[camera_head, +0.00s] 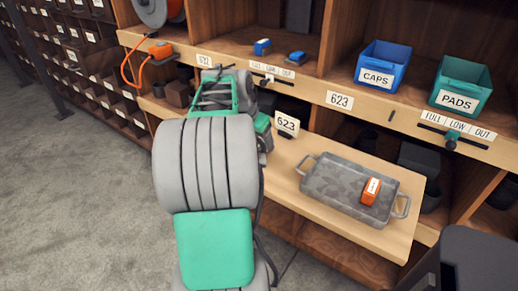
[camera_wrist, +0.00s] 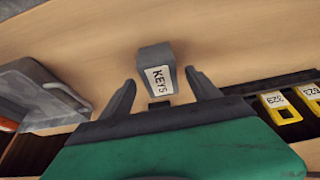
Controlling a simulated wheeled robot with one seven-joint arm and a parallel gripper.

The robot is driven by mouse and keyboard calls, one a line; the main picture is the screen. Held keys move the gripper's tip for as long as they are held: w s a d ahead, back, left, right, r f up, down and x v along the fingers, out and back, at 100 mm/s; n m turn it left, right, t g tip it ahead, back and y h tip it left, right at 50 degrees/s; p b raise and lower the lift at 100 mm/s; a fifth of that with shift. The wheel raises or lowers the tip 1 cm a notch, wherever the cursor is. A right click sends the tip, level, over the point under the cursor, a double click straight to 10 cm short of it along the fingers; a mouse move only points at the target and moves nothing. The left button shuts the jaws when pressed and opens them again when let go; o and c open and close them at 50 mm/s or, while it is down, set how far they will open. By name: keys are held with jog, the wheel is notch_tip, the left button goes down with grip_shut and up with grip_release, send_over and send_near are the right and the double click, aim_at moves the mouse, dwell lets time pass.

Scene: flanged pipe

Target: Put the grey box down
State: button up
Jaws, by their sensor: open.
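The grey box (camera_wrist: 156,70), with a white KEYS label, shows in the wrist view against a pale wooden board (camera_wrist: 225,30). It seems to stand on the board, though its lower edge is hard to make out. My gripper (camera_wrist: 160,80) is open, one dark finger on each side of the box. A gap shows between each finger and the box. In the head view my own arm covers the gripper, and I cannot make out the grey box there.
A grey tray (camera_head: 335,187) with handles lies on the pull-out board, an orange box (camera_head: 371,191) in it. A 623 sign (camera_head: 287,124) is close to my arm. Blue CAPS (camera_head: 382,67) and green PADS (camera_head: 461,86) bins stand on the shelf above.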

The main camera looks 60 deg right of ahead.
jog(key=shift+x, duration=1.2)
jog(key=shift+r, duration=0.1)
grip_shut()
